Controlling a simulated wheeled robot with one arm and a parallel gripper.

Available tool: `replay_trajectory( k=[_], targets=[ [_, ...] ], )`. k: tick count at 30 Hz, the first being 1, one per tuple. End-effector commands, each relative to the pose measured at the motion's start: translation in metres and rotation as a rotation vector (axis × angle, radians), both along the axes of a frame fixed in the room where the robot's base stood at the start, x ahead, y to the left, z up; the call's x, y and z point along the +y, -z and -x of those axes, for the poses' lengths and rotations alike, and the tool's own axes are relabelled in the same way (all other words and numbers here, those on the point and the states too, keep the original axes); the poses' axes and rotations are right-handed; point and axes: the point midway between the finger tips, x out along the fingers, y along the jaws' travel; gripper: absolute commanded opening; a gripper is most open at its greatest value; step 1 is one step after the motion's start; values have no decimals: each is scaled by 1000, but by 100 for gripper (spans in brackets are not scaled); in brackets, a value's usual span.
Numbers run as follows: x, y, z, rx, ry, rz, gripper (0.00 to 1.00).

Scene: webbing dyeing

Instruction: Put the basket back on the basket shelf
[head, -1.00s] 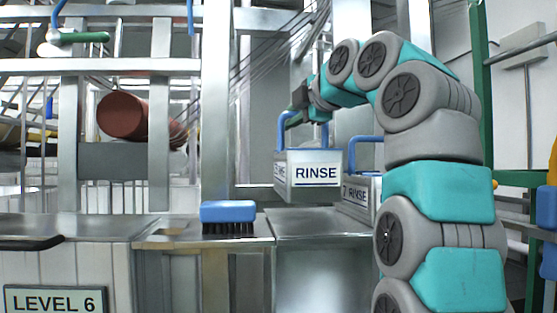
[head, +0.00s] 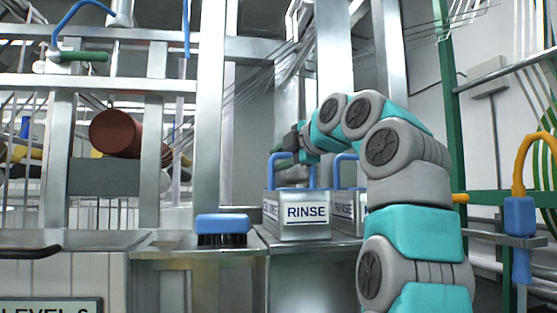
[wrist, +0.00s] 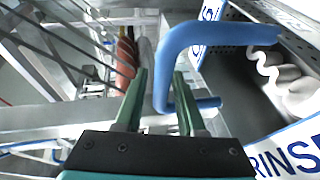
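The basket (head: 304,229) is a grey box with a RINSE label and a blue loop handle. In the head view it appears to rest upright on the metal ledge (head: 312,255), beside a second RINSE basket (head: 345,208). My gripper (head: 286,160) is at the top of the handle. In the wrist view the green fingers of my gripper (wrist: 160,75) stand apart, with the blue handle (wrist: 166,72) between them and a gap showing on its left. Part of the basket's label (wrist: 290,155) shows at lower right. The basket's underside is hidden.
A blue brush (head: 222,226) lies on the counter left of the basket. A dark red roll (head: 116,132) is in the rack at left. A green frame post (head: 452,110) stands at right.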

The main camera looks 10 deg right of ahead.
Motion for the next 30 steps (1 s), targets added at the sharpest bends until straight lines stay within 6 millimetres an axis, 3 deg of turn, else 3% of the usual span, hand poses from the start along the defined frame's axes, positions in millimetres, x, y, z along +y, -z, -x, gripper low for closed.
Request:
replay_trajectory(
  k=[12, 16, 23, 30],
  targets=[
    [0, -3, 0, 1, 0, 0, 48],
    [-3, -3, 9, -2, 0, -1, 48],
    [-15, -10, 42, -2, 1, 0, 48],
    [-32, -21, 88, -4, 2, -1, 48]
  ],
)
